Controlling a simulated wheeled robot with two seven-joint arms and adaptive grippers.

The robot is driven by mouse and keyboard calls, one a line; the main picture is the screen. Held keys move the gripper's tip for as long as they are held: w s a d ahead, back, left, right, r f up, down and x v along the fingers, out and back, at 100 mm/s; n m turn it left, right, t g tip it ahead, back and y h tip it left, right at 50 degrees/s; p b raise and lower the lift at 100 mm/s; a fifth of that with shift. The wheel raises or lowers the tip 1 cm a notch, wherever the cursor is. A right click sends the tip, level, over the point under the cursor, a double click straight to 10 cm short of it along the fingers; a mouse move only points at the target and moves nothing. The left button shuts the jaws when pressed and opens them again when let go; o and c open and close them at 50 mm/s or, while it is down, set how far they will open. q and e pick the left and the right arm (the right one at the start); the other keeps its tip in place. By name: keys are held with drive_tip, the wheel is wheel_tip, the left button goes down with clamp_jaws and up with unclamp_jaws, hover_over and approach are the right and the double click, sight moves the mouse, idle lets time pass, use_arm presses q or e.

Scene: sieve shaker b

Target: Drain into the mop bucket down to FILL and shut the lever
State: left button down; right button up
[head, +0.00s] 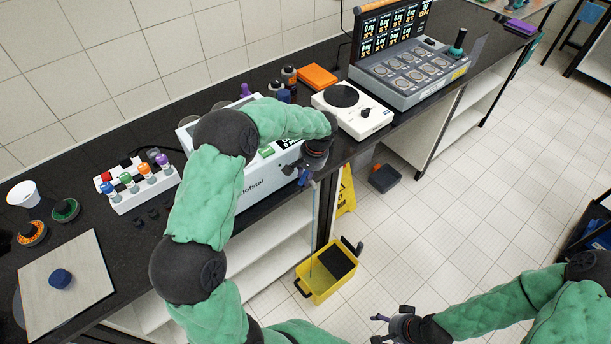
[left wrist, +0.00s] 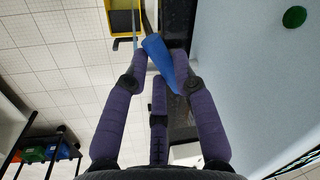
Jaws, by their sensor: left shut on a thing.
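The white bath (head: 252,192) stands on the dark bench, mostly behind my left arm. My left gripper (head: 311,165) is at its front right corner. In the left wrist view, my left gripper's fingers (left wrist: 160,82) are shut on a blue lever (left wrist: 160,58). A thin pale blue stream (head: 314,220) falls from below the gripper into the yellow mop bucket (head: 304,287) on the floor. The bucket also shows in the left wrist view (left wrist: 122,22). The FILL mark and the bath's water level cannot be made out. My right gripper (head: 388,322) is open and empty, above the floor.
A white hotplate (head: 371,122) and a grey console (head: 428,82) stand right of the bath. A white rack (head: 138,188) with coloured caps is to its left. A yellow floor sign (head: 346,192) stands behind the bucket.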

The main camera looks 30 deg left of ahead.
idle(0.4)
use_arm(q)
drive_tip(key=c, duration=1.3)
unclamp_jaws()
drive_tip(key=shift+o, duration=0.2)
wheel_tip(320, 180, up, 12)
drive_tip(key=d, duration=0.2)
drive_tip(key=shift+w+d, duration=0.2)
drive_tip(key=shift+f, duration=0.1)
